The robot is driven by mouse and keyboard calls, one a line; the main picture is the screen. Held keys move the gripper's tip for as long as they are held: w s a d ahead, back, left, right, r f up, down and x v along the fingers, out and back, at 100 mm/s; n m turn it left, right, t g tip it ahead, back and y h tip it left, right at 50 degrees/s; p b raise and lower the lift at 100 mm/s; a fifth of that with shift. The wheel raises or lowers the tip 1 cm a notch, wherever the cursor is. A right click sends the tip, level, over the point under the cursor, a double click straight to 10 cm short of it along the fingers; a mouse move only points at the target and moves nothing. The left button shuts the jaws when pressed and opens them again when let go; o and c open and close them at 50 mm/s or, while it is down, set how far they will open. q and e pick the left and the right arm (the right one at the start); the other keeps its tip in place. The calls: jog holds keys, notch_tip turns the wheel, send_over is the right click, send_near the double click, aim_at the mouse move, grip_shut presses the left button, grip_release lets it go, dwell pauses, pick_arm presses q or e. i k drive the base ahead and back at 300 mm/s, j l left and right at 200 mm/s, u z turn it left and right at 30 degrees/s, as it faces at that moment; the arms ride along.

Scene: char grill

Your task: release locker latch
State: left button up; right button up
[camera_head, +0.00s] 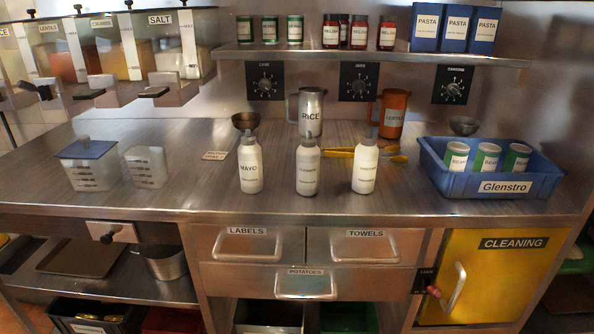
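The yellow locker door (490,280), labelled CLEANING, is closed below the counter at the lower right. A curved metal handle (456,290) is on its left side. A dark latch plate (423,281) with a small label sits at the door's left edge. A red latch knob (433,291) sticks out there against the door's edge. I cannot tell the latch's exact state. Neither of my grippers shows in the head view.
The steel counter (220,195) bears several bottles, with the mayo bottle (249,165) among them, and a blue bin (435,168) above the locker. Drawers (252,244) lie left of the locker. Open shelves with a pot (165,263) are at lower left.

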aim_at(436, 293)
jog(key=i+l, duration=0.1)
jog(key=l, duration=0.75)
jog(key=i+l, duration=0.1)
jog(key=l, duration=0.8)
